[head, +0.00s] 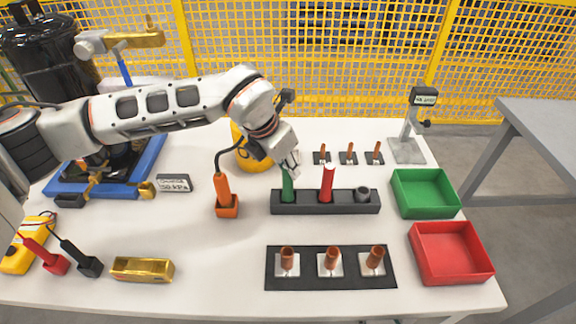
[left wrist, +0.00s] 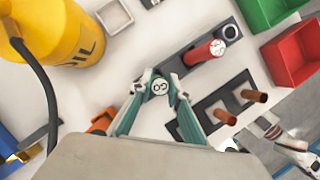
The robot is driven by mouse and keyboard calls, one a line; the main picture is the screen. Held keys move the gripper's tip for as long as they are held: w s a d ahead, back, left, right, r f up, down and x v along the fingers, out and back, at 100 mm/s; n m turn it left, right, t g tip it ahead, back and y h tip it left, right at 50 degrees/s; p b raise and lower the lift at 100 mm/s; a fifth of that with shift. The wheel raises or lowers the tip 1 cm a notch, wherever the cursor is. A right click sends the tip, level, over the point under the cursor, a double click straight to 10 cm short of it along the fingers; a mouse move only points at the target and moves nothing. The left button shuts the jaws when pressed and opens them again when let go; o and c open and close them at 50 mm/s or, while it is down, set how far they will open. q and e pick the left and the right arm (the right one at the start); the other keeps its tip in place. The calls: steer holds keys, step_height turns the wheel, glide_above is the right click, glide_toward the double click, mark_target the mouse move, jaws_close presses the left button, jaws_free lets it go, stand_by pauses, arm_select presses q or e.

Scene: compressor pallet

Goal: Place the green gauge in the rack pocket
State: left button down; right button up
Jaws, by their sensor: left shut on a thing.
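The green gauge (head: 288,188) stands upright at the left end of the dark rack (head: 345,209). Its lower end meets the rack's top at the left pocket; how deep it sits I cannot tell. My left gripper (head: 289,166) is shut on its upper part from above. In the left wrist view, the gauge's round white marked top (left wrist: 160,87) shows between the teal-padded fingers. A red gauge (head: 327,184) stands in the rack's middle, and a dark round pocket (head: 363,193) is at its right end. What looks like my right gripper (left wrist: 296,147) is at the wrist view's lower right, its fingers unclear.
An orange tool (head: 226,195) stands left of the rack. A black mat (head: 331,282) with copper stubs lies in front. Small copper pieces (head: 349,153) stand behind. Green (head: 425,210) and red (head: 451,274) trays are at the right. A yellow oil bottle (left wrist: 55,30) is nearby.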

steer(key=shift+s, duration=0.2)
arm_select(q)
steer(key=c, duration=2.1)
jaws_free()
steer(key=shift+o, duration=1)
arm_select(e)
steer(key=shift+s+f, duration=0.25)
steer(key=shift+f, duration=0.05)
arm_select(q)
steer(key=shift+a+r, duration=0.1)
steer(key=shift+r, duration=0.35)
steer(key=p+v, duration=0.1)
steer(key=v, duration=1)
steer(key=shift+s+r, duration=0.15)
arm_select(e)
steer(key=shift+w+a+r, duration=0.15)
steer(key=shift+a+r, duration=0.05)
steer(key=shift+r, duration=0.35)
arm_select(q)
steer(key=shift+s, duration=0.1)
arm_select(e)
steer(key=shift+s, duration=0.2)
